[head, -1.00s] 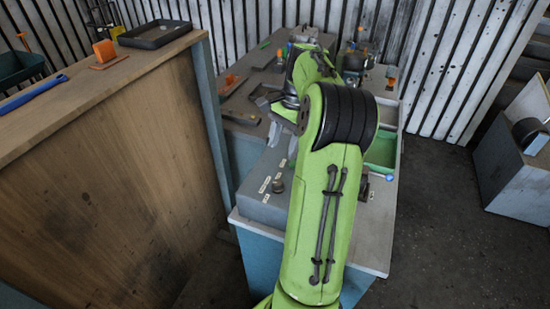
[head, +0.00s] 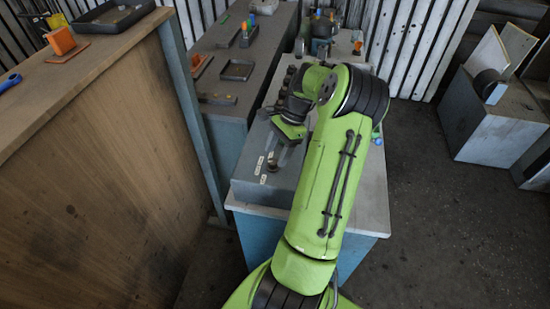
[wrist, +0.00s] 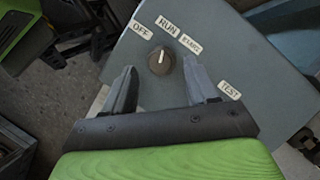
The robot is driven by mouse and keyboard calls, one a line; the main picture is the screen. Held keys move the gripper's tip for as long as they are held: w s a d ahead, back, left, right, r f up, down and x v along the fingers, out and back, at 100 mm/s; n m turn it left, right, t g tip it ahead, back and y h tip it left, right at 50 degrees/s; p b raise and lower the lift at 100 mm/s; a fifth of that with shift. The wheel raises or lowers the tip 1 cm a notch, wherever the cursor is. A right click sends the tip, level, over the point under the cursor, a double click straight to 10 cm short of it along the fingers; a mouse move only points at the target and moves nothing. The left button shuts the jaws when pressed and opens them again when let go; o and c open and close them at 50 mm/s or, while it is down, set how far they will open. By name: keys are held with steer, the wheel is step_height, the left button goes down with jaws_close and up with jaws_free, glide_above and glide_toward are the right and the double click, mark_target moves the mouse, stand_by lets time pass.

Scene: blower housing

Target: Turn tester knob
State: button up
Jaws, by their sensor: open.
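The tester is a grey box (head: 250,178) with white labels on top, on the near end of the bench. In the wrist view its panel (wrist: 235,60) shows a dark round knob (wrist: 160,62) with a pale pointer mark, roughly towards the RUN label (wrist: 168,27). OFF (wrist: 142,30) is left of RUN; a smaller label (wrist: 190,44) is hard to read, and TEST (wrist: 229,90) is at right. My gripper (wrist: 159,72) is open, its fingers on either side of the knob in the picture. Contact cannot be told. In the head view my gripper (head: 280,155) hangs over the box.
A tall wooden counter (head: 100,120) stands at left, with a dark tray (head: 113,17) and an orange block (head: 62,40). A darker bench (head: 225,110) with small trays lies behind. Grey boxes (head: 493,120) stand at right. The floor (head: 430,220) between is clear.

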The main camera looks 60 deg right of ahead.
steer(key=shift+x, duration=1.2)
steer(key=c, duration=1)
steer(key=shift+r, duration=0.1)
steer(key=shift+c, duration=0.2)
steer(key=shift+n+p, duration=0.3)
steer(key=shift+n, duration=0.2)
steer(key=n, duration=0.1)
steer(key=n+g+p, duration=0.1)
steer(key=shift+w+n+y+p, duration=0.2)
steer(key=shift+n+y+p, duration=0.1)
steer(key=shift+n, duration=0.1)
steer(key=n+g+p, duration=0.1)
steer(key=n+g, duration=0.1)
steer(key=n, duration=0.3)
steer(key=shift+w, duration=0.15)
steer(key=o, duration=1)
